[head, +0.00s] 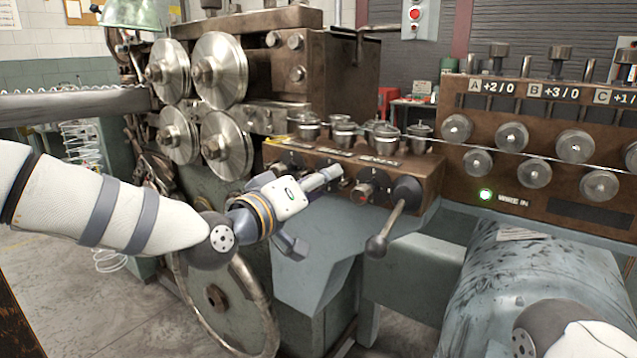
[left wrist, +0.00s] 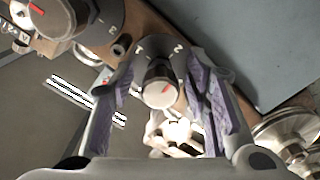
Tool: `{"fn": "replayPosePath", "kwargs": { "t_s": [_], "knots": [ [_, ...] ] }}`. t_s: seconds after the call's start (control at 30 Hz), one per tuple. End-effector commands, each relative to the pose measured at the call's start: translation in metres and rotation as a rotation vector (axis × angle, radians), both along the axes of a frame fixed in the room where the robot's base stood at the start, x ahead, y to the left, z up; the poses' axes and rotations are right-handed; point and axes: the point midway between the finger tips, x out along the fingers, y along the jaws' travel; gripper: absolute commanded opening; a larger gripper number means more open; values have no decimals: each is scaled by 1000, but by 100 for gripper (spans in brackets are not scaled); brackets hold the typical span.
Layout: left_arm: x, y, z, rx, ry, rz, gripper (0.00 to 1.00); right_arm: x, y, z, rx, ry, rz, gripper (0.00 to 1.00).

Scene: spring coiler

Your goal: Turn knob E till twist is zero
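My left gripper (head: 316,210) reaches the front of the brown knob panel (head: 428,172). In the left wrist view its purple-padded fingers (left wrist: 160,100) are open, one on each side of a round dark knob (left wrist: 158,72) with a red pointer mark. Gaps show between knob and pads. A larger-looking knob (left wrist: 62,14) with a red mark is at the upper left. In the head view a red-marked knob (head: 364,192) shows right of the gripper. Which knob is E is too small to read. My right gripper is out of frame; only part of my right arm shows.
A ball-ended lever (head: 378,245) hangs from a dark hub right of the knobs. Metal cups (head: 345,133) stand on the panel top. Large feed rollers (head: 220,70) are behind left. A roller block at right shows A +2/0, B +3/0 and a partly cut C plate.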

Motion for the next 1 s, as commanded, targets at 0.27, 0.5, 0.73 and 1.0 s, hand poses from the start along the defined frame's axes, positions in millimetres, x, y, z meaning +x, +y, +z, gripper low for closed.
{"fn": "replayPosePath", "kwargs": {
  "t_s": [0.27,0.5,0.73,1.0],
  "knots": [
    [-2,2,-1,0,2,-1,44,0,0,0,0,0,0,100],
    [-45,34,0,-1,3,1,44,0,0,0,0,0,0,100],
    [-87,64,0,-1,1,1,44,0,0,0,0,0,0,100],
    [-98,71,-1,0,1,-1,44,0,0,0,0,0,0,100]
  ]
}}
